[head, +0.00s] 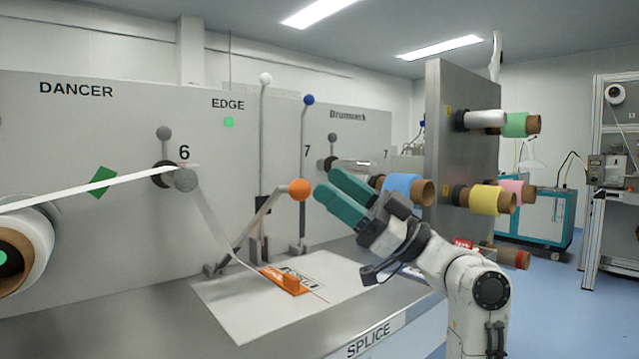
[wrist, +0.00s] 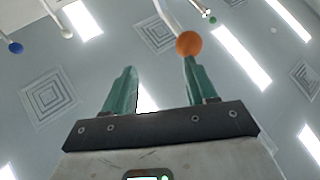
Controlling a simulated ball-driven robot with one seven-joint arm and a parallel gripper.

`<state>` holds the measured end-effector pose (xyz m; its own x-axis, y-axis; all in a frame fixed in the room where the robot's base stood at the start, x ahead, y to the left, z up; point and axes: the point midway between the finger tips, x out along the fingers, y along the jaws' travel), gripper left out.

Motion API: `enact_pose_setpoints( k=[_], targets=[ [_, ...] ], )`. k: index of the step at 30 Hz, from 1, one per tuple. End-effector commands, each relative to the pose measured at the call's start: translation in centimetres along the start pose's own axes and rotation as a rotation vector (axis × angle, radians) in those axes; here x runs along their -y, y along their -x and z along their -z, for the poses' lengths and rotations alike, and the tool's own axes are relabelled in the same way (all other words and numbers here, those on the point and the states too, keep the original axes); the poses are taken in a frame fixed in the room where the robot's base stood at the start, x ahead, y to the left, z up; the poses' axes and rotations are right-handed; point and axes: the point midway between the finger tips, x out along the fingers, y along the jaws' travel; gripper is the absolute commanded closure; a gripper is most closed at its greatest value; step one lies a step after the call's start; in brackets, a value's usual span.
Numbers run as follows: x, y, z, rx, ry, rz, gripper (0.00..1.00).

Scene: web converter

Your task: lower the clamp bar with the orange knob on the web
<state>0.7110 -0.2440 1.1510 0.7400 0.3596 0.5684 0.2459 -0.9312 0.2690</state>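The orange knob (head: 299,189) tops a bent grey clamp bar (head: 245,225), which leans up to the right from a pivot at the back of the splice table. The white web (head: 100,190) runs from the left roll over a grey roller, then down to the table. My gripper (head: 328,183) has teal fingers and is open and empty, just right of the knob. In the wrist view, the orange knob (wrist: 188,43) shows at the tip of the right finger, not between the fingers. I cannot tell whether they touch.
Upright levers with a white knob (head: 265,79) and a blue knob (head: 309,99) stand behind the orange one. A steel panel with coloured rolls (head: 485,200) stands at right.

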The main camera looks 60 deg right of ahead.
Motion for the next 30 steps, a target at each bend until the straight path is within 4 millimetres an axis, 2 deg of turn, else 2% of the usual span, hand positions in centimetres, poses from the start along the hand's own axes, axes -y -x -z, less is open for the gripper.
enact_pose_setpoints(
  k=[11, 30],
  targets=[
    [0.1, 0.3, -0.1, -0.001, -0.001, 0.003, 0.42],
    [0.0, 4.4, -0.7, 0.000, 0.000, 0.002, 0.42]
  ],
)
